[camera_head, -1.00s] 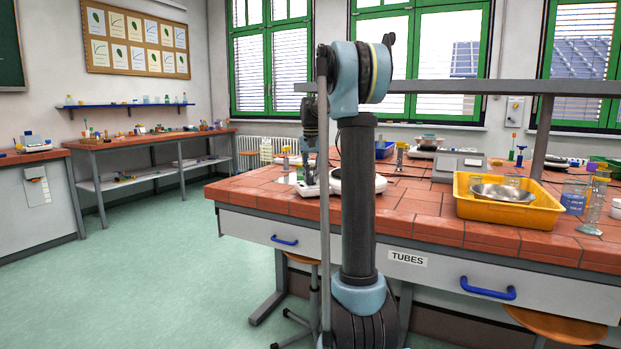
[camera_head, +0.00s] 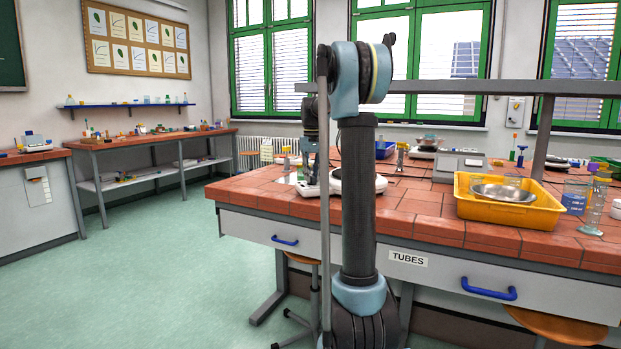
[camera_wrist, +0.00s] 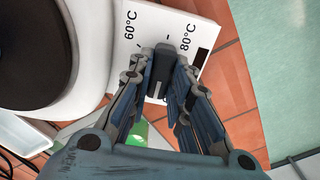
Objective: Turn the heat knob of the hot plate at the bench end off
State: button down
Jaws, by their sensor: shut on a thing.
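The hot plate stands at the left end of the near bench. Its white body (camera_head: 380,184) is partly hidden behind my arm in the head view. In the wrist view its black round plate (camera_wrist: 30,45) is at the left, and its white panel (camera_wrist: 130,14) carries the marks 60°C and 80°C. The dark grey heat knob (camera_wrist: 163,58) sits on this panel, its bar lying between the two marks. My gripper (camera_wrist: 162,82) is shut on the knob, one finger on each side. The fingers hide part of the panel, including any off mark.
A yellow tray (camera_head: 480,207) with a metal bowl (camera_head: 503,193) stands to the right on the bench. A grey shelf rail (camera_head: 450,87) runs above the bench. The green floor (camera_head: 150,270) left of the bench is clear.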

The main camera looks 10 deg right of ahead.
aim_at(312, 176)
jog(key=shift+w, duration=0.1)
jog(key=c, duration=1.5)
grip_release()
jog(key=shift+r, duration=0.1)
notch_tip(312, 176, up, 12)
jog(key=shift+f, duration=0.15)
jog(key=s+f+t, duration=0.1)
jog(key=s+f, duration=0.5)
jog(key=s, duration=0.6)
jog(key=s+f, duration=0.6)
jog(key=s, duration=0.7)
jog(key=shift+m+t, duration=0.6)
jog(key=shift+m, duration=0.3)
jog(key=s+f, duration=0.6)
jog(key=f, duration=0.1)
jog(key=s+f, duration=1.3)
jog(key=f, duration=0.2)
jog(key=shift+s+a, duration=0.2)
jog(key=shift+s, duration=0.1)
